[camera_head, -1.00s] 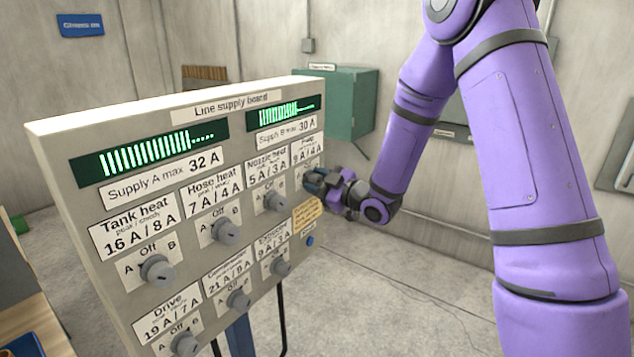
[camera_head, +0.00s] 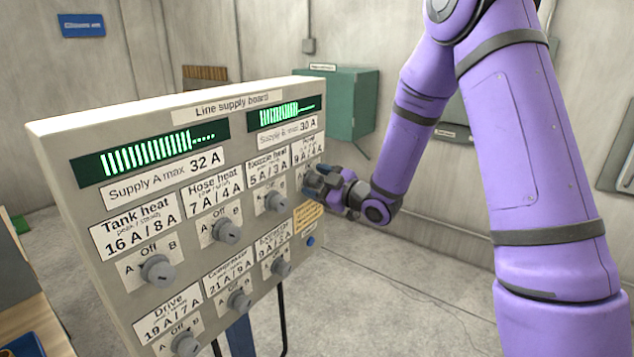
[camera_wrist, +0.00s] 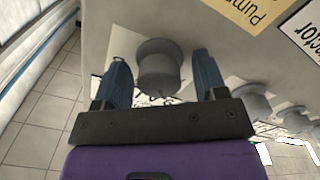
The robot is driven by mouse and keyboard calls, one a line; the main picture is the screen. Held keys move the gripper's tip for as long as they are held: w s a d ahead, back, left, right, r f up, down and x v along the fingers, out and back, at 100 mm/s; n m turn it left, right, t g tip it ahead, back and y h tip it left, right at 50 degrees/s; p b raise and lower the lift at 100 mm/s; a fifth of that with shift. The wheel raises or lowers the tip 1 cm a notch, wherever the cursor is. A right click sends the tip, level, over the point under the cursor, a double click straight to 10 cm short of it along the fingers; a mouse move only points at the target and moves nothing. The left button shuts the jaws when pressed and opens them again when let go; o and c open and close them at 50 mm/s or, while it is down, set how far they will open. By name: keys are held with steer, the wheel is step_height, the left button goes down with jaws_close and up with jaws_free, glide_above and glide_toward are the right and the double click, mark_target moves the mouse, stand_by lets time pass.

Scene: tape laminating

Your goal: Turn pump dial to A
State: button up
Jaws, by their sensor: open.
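The line supply board (camera_head: 150,190) is a beige panel with two rows of grey dials under labels. The dial's pointer setting cannot be read.
The nozzle heat dial (camera_head: 275,201) is just left of my gripper. A green wall box (camera_head: 352,105) stands behind. The floor right of the board is clear.

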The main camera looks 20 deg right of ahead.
steer(key=v, duration=1)
steer(key=shift+s+d, duration=0.25)
steer(key=s+d+r+m+g+h, duration=0.2)
steer(key=s+r+m+h, duration=0.15)
steer(key=r+h, duration=0.2)
steer(key=s+d+r+m+g+h, duration=0.1)
steer(key=s+d+r+m+h, duration=0.1)
steer(key=d+r+m+h, duration=0.25)
steer(key=s+a+r+m+g, duration=0.2)
steer(key=s+r+m+g, duration=0.1)
steer(key=s, duration=0.8)
steer(key=s+a+r+m+g, duration=0.3)
steer(key=s, duration=0.9)
steer(key=shift+s+g, duration=0.3)
steer(key=shift+s, duration=0.05)
steer(key=shift+a, duration=0.15)
